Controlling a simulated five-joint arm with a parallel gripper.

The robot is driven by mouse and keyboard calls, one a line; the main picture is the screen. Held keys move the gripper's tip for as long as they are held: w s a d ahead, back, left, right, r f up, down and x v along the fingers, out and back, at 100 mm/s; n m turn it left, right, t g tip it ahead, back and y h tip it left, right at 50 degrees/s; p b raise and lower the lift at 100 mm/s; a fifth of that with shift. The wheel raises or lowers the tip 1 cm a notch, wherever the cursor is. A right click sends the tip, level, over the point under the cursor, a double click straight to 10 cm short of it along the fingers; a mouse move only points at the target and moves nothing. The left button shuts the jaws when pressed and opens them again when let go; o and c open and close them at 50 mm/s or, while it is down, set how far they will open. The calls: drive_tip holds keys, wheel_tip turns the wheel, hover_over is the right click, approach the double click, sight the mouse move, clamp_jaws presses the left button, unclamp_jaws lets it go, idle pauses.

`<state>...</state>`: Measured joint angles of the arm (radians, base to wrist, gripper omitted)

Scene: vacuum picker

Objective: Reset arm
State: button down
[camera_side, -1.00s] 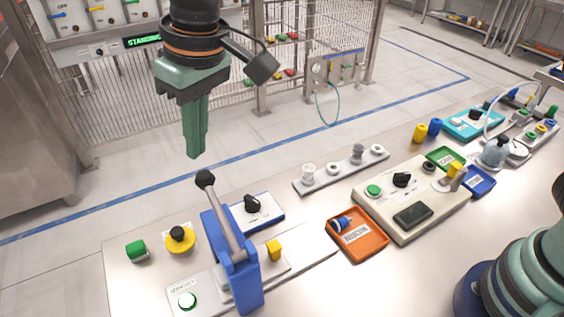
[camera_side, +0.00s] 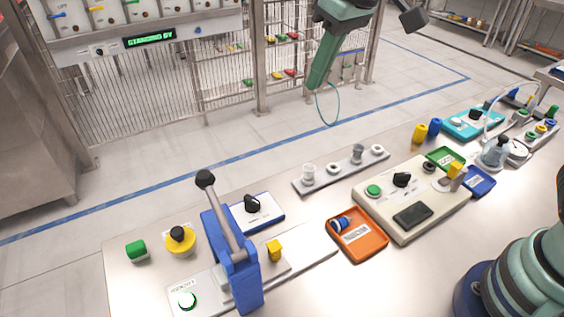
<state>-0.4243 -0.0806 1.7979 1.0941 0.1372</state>
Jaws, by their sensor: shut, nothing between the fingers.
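My gripper (camera_side: 316,84) is at the top of the side view, green, with its fingers together and nothing held. It tilts down to the left and hangs high, apart from everything on the table. The upper part of my arm runs out of the top of the picture. A blue lever stand (camera_side: 236,262) with a grey lever and black ball knob (camera_side: 205,178) stands at the front left of the table. The lever points up and leans left.
An orange tray (camera_side: 372,254) holds a blue part. A beige panel (camera_side: 440,211) with knobs stands right of it. A grey rack (camera_side: 318,182) with white cups lies behind. A wire fence (camera_side: 130,95) stands behind.

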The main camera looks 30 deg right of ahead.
drive_tip(key=s+d+f+m+t, duration=0.1)
drive_tip(key=s+d, duration=0.3)
drive_tip(key=d, duration=0.4)
drive_tip(key=s+d+f+m+t+h, duration=0.1)
drive_tip(key=s+d+f, duration=0.3)
drive_tip(key=d, duration=0.5)
drive_tip(key=shift+s+m+h, duration=0.3)
drive_tip(key=shift+s+m, duration=0.3)
drive_tip(key=shift+s, duration=0.1)
